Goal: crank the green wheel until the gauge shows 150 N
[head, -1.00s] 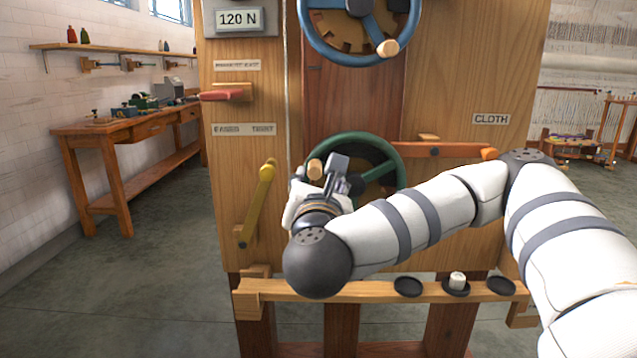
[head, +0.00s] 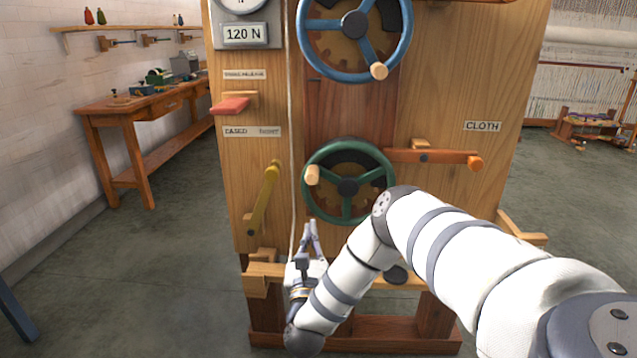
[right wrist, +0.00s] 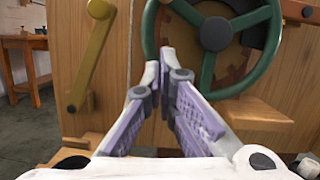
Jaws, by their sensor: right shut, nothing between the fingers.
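The green wheel (head: 348,187) is on the front of the wooden machine, with its pale wooden crank knob (head: 312,175) at the wheel's left. The gauge plate (head: 245,34) reads 120 N at the upper left, and its dial is cut off by the top edge. My right gripper (head: 312,228) is below and left of the wheel, pointing up, shut and empty, apart from the knob. In the right wrist view the wheel (right wrist: 214,34) is ahead, beyond the closed fingertips (right wrist: 168,60). My left gripper is not in view.
A blue wheel (head: 354,25) is above the green one. A yellow lever (head: 264,198) is at the left, an orange lever (head: 435,157) at the right and a red lever (head: 231,106) at upper left. A workbench (head: 140,105) stands against the left wall.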

